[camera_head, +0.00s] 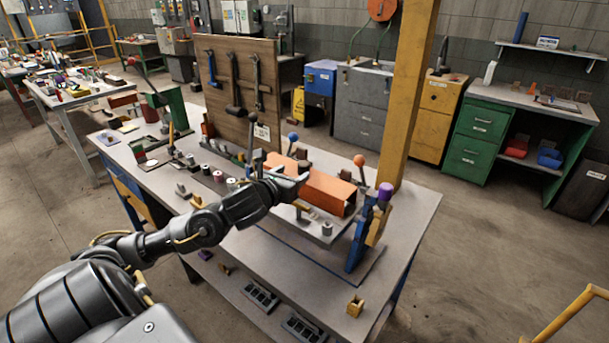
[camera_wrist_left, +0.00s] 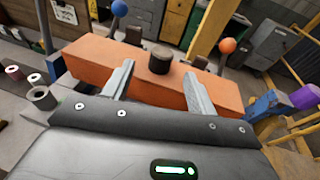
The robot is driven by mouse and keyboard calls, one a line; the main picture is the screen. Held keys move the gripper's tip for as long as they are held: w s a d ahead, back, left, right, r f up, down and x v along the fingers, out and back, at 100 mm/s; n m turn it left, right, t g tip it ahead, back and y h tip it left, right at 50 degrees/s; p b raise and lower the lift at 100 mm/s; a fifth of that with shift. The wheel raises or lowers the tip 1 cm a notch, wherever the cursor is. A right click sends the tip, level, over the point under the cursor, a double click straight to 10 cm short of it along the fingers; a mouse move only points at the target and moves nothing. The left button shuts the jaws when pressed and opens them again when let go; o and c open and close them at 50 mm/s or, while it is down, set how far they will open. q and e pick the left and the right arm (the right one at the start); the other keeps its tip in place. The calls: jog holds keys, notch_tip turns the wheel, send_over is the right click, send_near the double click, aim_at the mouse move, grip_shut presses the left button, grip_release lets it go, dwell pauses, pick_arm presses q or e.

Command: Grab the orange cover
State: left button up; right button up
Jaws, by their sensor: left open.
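The orange cover (camera_head: 326,190) is a long box-shaped piece lying on the fixture plate on the workbench. It fills the middle of the left wrist view (camera_wrist_left: 90,57), with a dark round knob (camera_wrist_left: 160,60) on its top. My left gripper (camera_head: 303,172) is at the cover, its arm coming in from the left. In the left wrist view my left gripper (camera_wrist_left: 158,82) has its two fingers spread apart, with the knob between and beyond their tips. The fingers overlap the cover in view; I cannot tell whether they touch it. My right gripper is not in view.
The workbench (camera_head: 413,210) carries small metal cylinders (camera_head: 327,229), a blue clamp with a purple knob (camera_head: 385,190) and levers with an orange ball (camera_head: 359,160) and a blue ball (camera_head: 293,136). A tool board (camera_head: 240,85) rises at the back.

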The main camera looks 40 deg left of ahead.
aim_at(301, 168)
pick_arm(q)
jog(key=shift+w, duration=0.4)
jog(key=p+x, duration=0.3)
jog(key=x, duration=0.1)
jog(key=shift+w, duration=0.3)
jog(key=shift+w+f, duration=0.2)
jog(key=shift+w, duration=0.05)
jog(key=shift+s, duration=0.1)
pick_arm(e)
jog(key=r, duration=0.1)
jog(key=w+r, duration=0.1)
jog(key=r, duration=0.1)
pick_arm(q)
jog(key=shift+c, duration=0.4)
jog(key=c, duration=1.1)
